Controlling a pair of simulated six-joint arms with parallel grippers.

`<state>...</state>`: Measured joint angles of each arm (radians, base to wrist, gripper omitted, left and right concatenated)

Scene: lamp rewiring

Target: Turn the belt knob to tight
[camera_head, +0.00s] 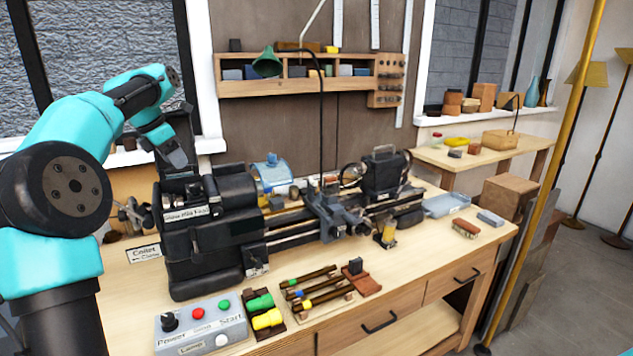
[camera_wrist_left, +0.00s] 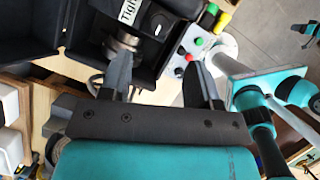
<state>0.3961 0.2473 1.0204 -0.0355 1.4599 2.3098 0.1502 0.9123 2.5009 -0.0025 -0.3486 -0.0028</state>
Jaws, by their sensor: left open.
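My left gripper (camera_head: 172,152) is above the left end of the black lathe (camera_head: 210,240), its jaws pointing down. In the left wrist view the gripper (camera_wrist_left: 160,68) is open, with nothing between its fingers. A white label reading "Tight" (camera_wrist_left: 130,13) is on the dark lathe housing, partly cut off at the top edge. A round silver metal part (camera_wrist_left: 120,46) lies below it, close to the tip of the left-hand finger; I cannot tell whether they touch, or whether this part is the belt knob. My right gripper is not clearly seen.
The control box (camera_head: 202,325) with coloured buttons stands at the bench's front left, beside green and yellow pieces (camera_head: 264,310). Rod-like tools (camera_head: 315,288) lie right of them. A blue tray (camera_head: 446,204) stands at the bench's right.

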